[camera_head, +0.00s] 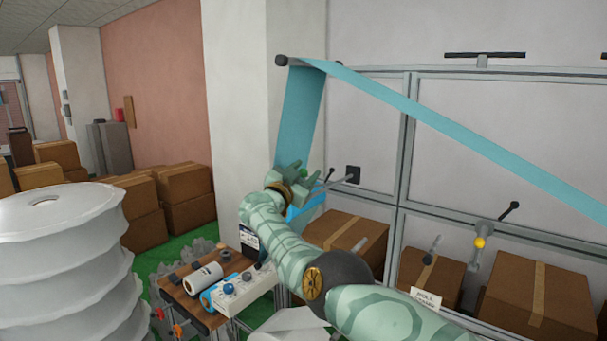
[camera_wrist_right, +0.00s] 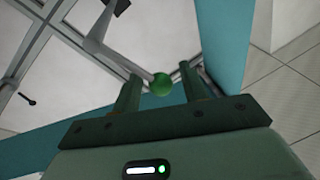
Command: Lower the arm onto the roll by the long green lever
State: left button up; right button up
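The green ball knob (camera_head: 330,173) of a lever shows just right of my right gripper (camera_head: 292,172) in the head view. Its grey rod runs to a black mount (camera_head: 353,174) on the machine frame. In the right wrist view the green knob (camera_wrist_right: 162,84) sits between the fingertips of my right gripper (camera_wrist_right: 161,82), with a gap on each side. The gripper is open and holds nothing. A blue web (camera_head: 302,115) hangs from the top roller down behind the gripper to a blue mass (camera_head: 308,206), perhaps the roll, partly hidden by my right arm. My left gripper is out of view.
A lever with a yellow knob (camera_head: 480,242) is on the frame at the right. Cardboard boxes (camera_head: 540,297) stand below. A bench (camera_head: 190,301) with a white roll and a control box is left of my forearm. Large white ribbed rolls (camera_head: 65,260) stand at far left.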

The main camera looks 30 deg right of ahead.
jog(key=shift+a, duration=0.1)
jog(key=shift+s+a+p, duration=0.1)
jog(key=shift+a+p, duration=0.1)
jog(key=shift+p, duration=0.25)
jog(key=p+v, duration=0.1)
jog(key=v, duration=1.4)
jog(key=shift+s+a+f+p, duration=0.15)
jog(key=shift+s+f+p, duration=0.1)
jog(key=shift+f+p, duration=0.1)
jog(key=shift+a+r, duration=0.1)
